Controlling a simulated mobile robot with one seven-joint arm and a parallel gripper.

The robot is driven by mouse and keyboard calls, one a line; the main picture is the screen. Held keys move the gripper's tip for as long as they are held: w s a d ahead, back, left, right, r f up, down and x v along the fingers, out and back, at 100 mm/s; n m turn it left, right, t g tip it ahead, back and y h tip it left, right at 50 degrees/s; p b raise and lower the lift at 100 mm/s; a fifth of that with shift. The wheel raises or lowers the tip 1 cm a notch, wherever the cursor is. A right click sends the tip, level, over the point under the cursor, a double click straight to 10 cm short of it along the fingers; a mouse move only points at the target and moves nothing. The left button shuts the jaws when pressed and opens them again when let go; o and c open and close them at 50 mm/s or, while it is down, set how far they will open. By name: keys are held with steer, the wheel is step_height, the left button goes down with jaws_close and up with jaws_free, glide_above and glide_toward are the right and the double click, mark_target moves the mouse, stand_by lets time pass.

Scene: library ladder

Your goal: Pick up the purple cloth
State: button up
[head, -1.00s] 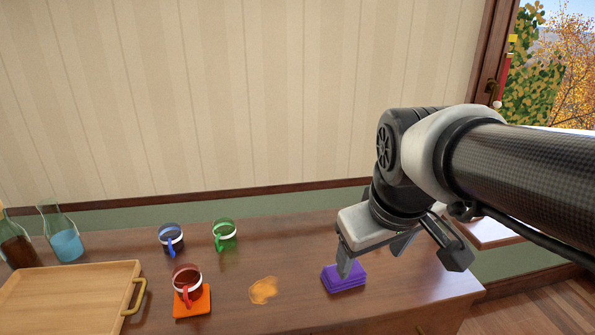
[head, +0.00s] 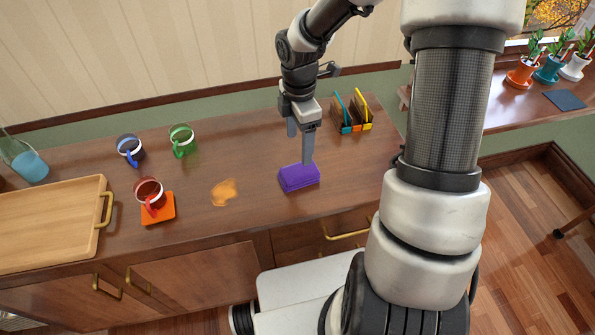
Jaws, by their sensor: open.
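The purple cloth (head: 298,179) is a folded, flat-topped stack lying on the wooden counter, right of an orange spill. My gripper (head: 300,149) points down at the cloth's back edge, with its fingers apart and nothing between them. The nearer fingertip overlaps the cloth's back right part in the picture; I cannot tell whether it touches. The other fingertip is farther back and left, seen against the counter behind the cloth.
The orange spill (head: 224,191) lies left of the cloth. A red mug (head: 148,191) stands on an orange coaster (head: 158,210); blue (head: 130,150) and green (head: 182,139) mugs stand behind. A wooden tray (head: 50,220) is at left. A card organizer (head: 350,118) stands behind right.

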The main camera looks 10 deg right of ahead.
mark_target(300, 170)
step_height(300, 170, down, 6)
steer(key=shift+f+b, duration=0.2)
steer(key=shift+b, duration=0.25)
steer(key=f, duration=0.3)
steer(key=f+b, duration=0.1)
steer(key=f, duration=0.1)
steer(key=shift+s+f, duration=0.15)
steer(key=shift+s, duration=0.15)
steer(key=c, duration=1.1)
step_height(300, 170, up, 10)
steer(key=shift+r+p, duration=0.1)
steer(key=shift+p, duration=0.9)
steer(key=shift+c, duration=0.2)
